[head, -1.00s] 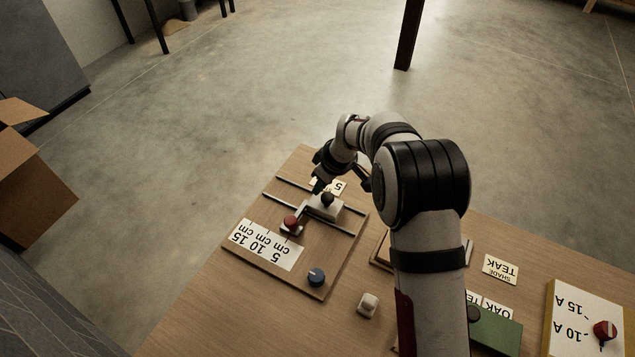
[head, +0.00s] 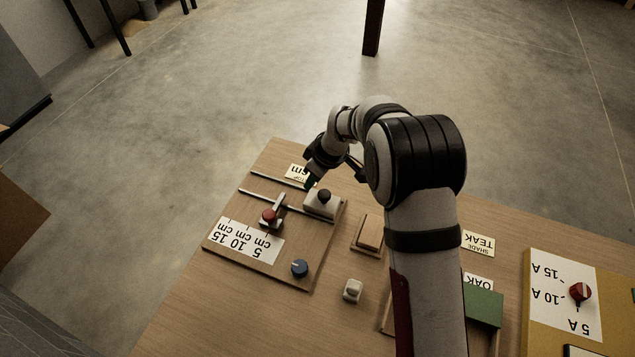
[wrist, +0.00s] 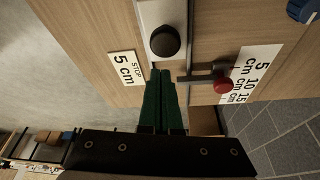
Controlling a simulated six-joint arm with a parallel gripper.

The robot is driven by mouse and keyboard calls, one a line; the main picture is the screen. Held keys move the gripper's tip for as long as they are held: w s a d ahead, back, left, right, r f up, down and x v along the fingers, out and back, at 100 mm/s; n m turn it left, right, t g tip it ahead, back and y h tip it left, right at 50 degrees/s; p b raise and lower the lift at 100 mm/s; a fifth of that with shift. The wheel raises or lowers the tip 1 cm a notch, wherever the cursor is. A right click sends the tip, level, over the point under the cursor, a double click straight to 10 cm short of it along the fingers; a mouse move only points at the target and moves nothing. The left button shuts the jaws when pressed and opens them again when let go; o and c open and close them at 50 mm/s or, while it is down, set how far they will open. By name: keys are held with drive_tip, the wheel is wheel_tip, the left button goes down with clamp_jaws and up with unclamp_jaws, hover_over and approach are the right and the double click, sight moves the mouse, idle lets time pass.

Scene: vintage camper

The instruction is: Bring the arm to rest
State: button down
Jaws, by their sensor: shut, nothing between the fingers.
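My gripper (head: 311,184) is shut and empty; its green fingers (wrist: 163,100) lie together in the wrist view. The fingertips are close to the end of a pale sliding block with a black knob (head: 324,195), also seen in the wrist view (wrist: 165,41). I cannot tell whether they touch it. The block sits near the right end of two metal rails on a wooden board (head: 262,262). A red knob on a metal crosspiece (head: 268,216) stands left of the block, apart from it.
The board carries a 5-10-15 cm card (head: 240,240), a stop card (head: 297,173) and a blue dial (head: 299,268). A white switch (head: 352,290), wooden block (head: 369,232), green box (head: 484,304) and ampere panel with red knob (head: 580,292) share the table. Open floor lies beyond.

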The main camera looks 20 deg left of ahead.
drive_tip(key=shift+w+a+r, duration=0.25)
drive_tip(key=shift+a+r, duration=0.3)
drive_tip(key=shift+a, duration=0.35)
drive_tip(key=s+d+r+m, duration=0.3)
drive_tip(key=d+r, duration=0.4)
drive_tip(key=s+d+r+m, duration=0.3)
drive_tip(key=s+d+r, duration=0.1)
drive_tip(key=d+r, duration=0.35)
drive_tip(key=s+d+m, duration=0.4)
drive_tip(key=s+m, duration=0.1)
drive_tip(key=s, duration=0.2)
drive_tip(key=s+d+m+h, duration=0.1)
drive_tip(key=s+d+m, duration=0.4)
drive_tip(key=s, duration=0.3)
drive_tip(key=s+d+m+g+h, duration=0.1)
drive_tip(key=s+d+m, duration=0.4)
drive_tip(key=s, duration=0.3)
